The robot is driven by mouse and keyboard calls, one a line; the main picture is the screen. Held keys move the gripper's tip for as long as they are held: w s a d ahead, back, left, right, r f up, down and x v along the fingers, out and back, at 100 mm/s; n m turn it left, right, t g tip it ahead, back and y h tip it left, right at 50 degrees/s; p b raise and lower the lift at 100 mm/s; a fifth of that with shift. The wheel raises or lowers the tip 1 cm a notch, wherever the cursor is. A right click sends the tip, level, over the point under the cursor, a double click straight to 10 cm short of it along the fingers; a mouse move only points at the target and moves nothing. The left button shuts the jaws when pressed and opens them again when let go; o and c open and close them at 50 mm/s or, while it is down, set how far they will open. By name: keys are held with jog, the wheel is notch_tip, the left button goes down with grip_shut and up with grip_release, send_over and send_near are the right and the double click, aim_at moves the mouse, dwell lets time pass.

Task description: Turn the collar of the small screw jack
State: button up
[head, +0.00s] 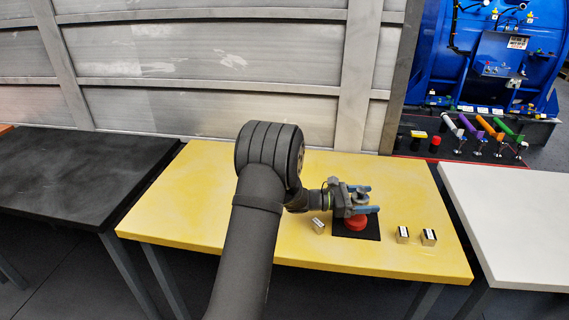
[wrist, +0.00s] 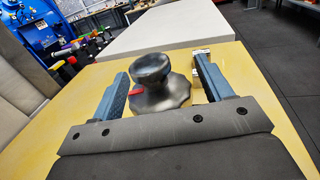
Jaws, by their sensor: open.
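The small screw jack has a red base (head: 356,223) standing upright on a black mat (head: 370,234) on the yellow table. In the wrist view its dark grey lobed collar (wrist: 160,98) sits below a rounded dark top (wrist: 151,66), with a red mark (wrist: 136,92) at the collar's left. My gripper (head: 368,199) comes in from the left at the height of the jack's upper part. It is open, with one blue finger on each side of the jack. The wrist view shows a gap at the right finger; contact at the left finger cannot be told.
Two small metal blocks (head: 402,234) (head: 429,237) lie right of the mat and another block (head: 318,226) lies left of it. A white table (head: 510,205) stands to the right and a black table (head: 75,170) to the left.

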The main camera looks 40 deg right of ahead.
jog(key=shift+n+t+h, duration=0.7)
jog(key=shift+n+t, duration=0.2)
jog(key=shift+t, duration=0.3)
jog(key=v, duration=1.8)
jog(key=w+d+n+t, duration=0.3)
jog(key=w+n+t, duration=0.3)
jog(key=w, duration=0.4)
jog(key=w+d+r+n+t, duration=0.1)
jog(key=w+d+n+t, duration=0.3)
jog(key=w, duration=0.7)
jog(key=shift+n+t, duration=1.2)
jog(key=shift+t, duration=0.4)
jog(key=shift+a, duration=0.1)
jog(key=s+a+m+g, duration=0.3)
jog(key=s+m+g, duration=0.3)
jog(key=s, duration=0.4)
jog(key=s+a+m+g, duration=0.3)
jog(key=s+m+g, duration=0.3)
jog(key=s, duration=0.5)
jog(key=shift+f+g, duration=0.3)
jog(key=shift+f, duration=0.15)
